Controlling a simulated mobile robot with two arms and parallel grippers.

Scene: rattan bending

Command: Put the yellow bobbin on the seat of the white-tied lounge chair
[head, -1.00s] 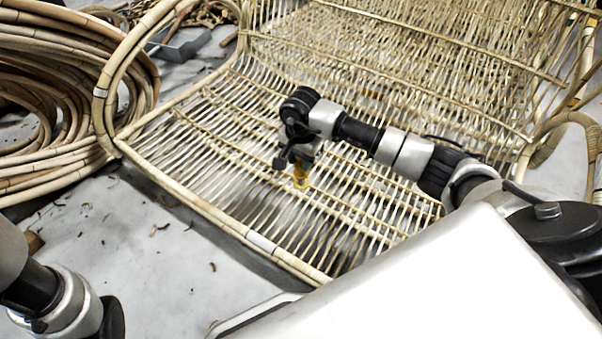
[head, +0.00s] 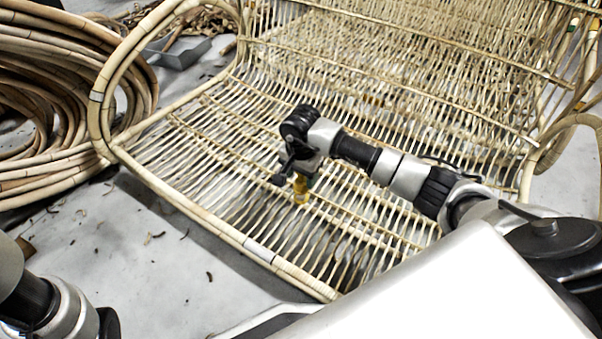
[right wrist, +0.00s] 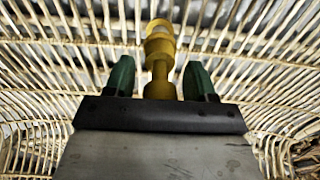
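The yellow bobbin (head: 301,190) is at the seat (head: 215,205) of the rattan lounge chair, directly below my right gripper (head: 298,174). A white tie (head: 258,250) wraps the seat's front rail. In the right wrist view the bobbin (right wrist: 160,62) stands between the two green fingers of my right gripper (right wrist: 160,80), with a narrow gap on each side, so the gripper looks open around it. Whether the bobbin's base touches the slats is hard to tell. Only part of my left arm shows at the lower left; its gripper is out of view.
Coiled rattan poles (head: 60,110) lie left of the chair. The chair's slatted back (head: 400,60) rises behind the seat. A grey tray (head: 180,54) and cane scraps are at the back left. The seat's left part is clear.

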